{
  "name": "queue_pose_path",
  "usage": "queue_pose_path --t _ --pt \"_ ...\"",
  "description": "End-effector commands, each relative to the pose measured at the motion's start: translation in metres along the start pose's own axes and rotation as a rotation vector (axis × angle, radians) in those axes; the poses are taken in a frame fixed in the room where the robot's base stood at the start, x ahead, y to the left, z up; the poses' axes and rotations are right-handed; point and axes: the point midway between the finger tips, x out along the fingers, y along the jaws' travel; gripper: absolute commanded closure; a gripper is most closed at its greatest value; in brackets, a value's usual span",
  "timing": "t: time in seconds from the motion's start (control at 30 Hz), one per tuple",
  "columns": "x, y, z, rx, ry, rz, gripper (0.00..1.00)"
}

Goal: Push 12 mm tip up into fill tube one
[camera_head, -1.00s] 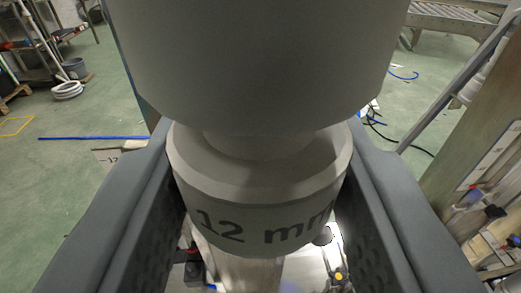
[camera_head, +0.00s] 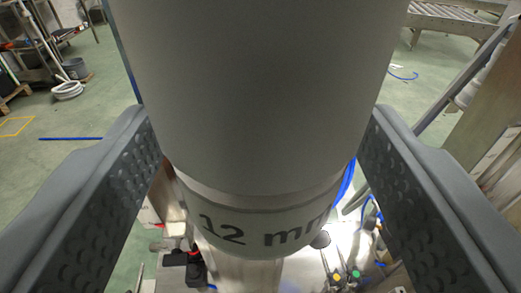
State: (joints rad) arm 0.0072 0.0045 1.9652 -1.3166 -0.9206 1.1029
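A large pale grey cylinder, the fill tube (camera_head: 262,90), fills the upper middle of the view. The 12 mm tip (camera_head: 225,228), a pale ring with dark "12 mm" lettering, sits directly under it. Only a narrow line shows between the tube and the tip; its inside is hidden, so I cannot tell how deeply it is seated. My gripper (camera_head: 262,135) is open, with its dark dimpled fingers on either side of the tube and tip and apart from the tip.
Below the tip is a lit bench area with a black fitting (camera_head: 195,268) and yellow- and green-topped parts (camera_head: 338,277). A blue hose (camera_head: 347,185) runs behind on the right.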

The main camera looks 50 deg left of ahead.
Motion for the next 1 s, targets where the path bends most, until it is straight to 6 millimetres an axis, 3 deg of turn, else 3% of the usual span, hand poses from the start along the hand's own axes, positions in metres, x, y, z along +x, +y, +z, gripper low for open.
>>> queue_pose_path --t 0.27,0.43,1.0 --pt "-0.001 0.000 0.001 0.000 -0.001 0.000 0.36" --pt "-0.013 0.001 0.000 0.000 -0.001 0.002 0.36" --pt "-0.121 0.001 0.000 -0.001 -0.001 0.003 0.36"
